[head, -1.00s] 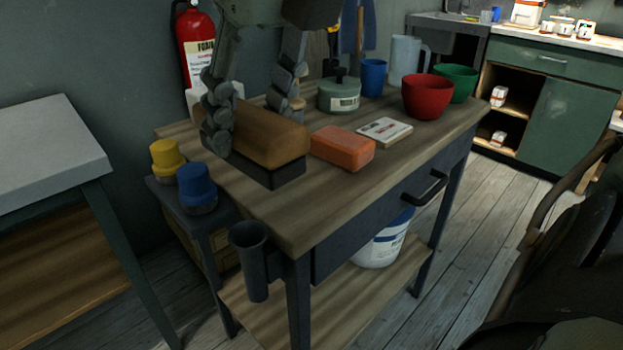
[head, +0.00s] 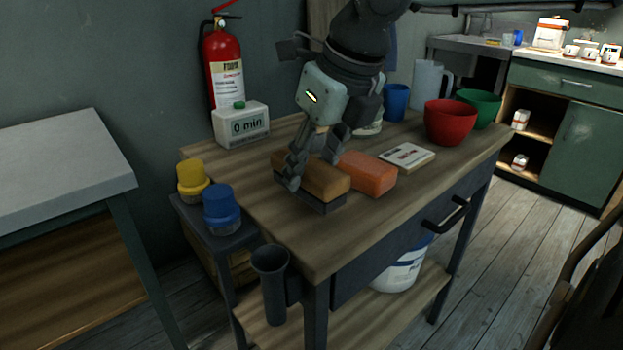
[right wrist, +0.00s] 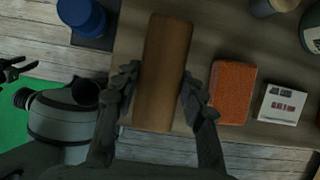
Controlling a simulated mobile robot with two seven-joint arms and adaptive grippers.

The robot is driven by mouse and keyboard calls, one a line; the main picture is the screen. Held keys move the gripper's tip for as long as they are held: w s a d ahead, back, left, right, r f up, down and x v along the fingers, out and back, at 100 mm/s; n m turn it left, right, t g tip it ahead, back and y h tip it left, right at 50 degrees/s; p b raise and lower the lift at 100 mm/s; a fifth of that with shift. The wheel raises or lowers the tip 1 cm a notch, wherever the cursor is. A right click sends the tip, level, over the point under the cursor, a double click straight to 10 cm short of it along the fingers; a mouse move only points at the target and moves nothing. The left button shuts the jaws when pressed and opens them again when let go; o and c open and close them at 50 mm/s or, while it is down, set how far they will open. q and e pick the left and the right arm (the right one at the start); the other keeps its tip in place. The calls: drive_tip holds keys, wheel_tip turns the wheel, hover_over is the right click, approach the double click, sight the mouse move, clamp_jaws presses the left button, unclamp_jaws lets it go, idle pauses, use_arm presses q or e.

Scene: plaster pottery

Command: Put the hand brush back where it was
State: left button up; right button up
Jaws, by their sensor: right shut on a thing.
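The hand brush (head: 325,181) is a brown wooden block with a dark underside. It is low over the left part of the wooden tabletop, left of an orange block (head: 368,174). I cannot tell whether it touches the top. My right gripper (head: 316,165) comes down from above and is shut on the brush. In the right wrist view the brush (right wrist: 163,75) lies lengthwise between the two fingers (right wrist: 158,95), with the orange block (right wrist: 233,92) apart to its right.
A white box (head: 406,157), red bowl (head: 450,122), green bowl (head: 482,106), blue cup (head: 397,101) and pale jug (head: 428,88) stand right. Yellow (head: 192,180) and blue (head: 221,209) jars stand lower left. The front-left tabletop is clear.

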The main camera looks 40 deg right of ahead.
wheel_tip(320, 180, down, 2)
drive_tip(key=shift+f, duration=0.25)
use_arm(q)
drive_tip(key=shift+s+f, duration=0.15)
drive_tip(key=shift+f, duration=0.05)
use_arm(e)
drive_tip(key=shift+f, duration=0.1)
use_arm(q)
drive_tip(key=shift+a, duration=0.15)
use_arm(e)
drive_tip(key=shift+f, duration=0.1)
drive_tip(key=shift+f, duration=0.1)
drive_tip(key=o, duration=1.1)
use_arm(q)
drive_tip(key=shift+s+r, duration=0.2)
drive_tip(key=shift+r, duration=0.5)
drive_tip(key=shift+s+f, duration=0.1)
drive_tip(key=shift+f, duration=0.05)
use_arm(e)
drive_tip(key=shift+r, duration=0.2)
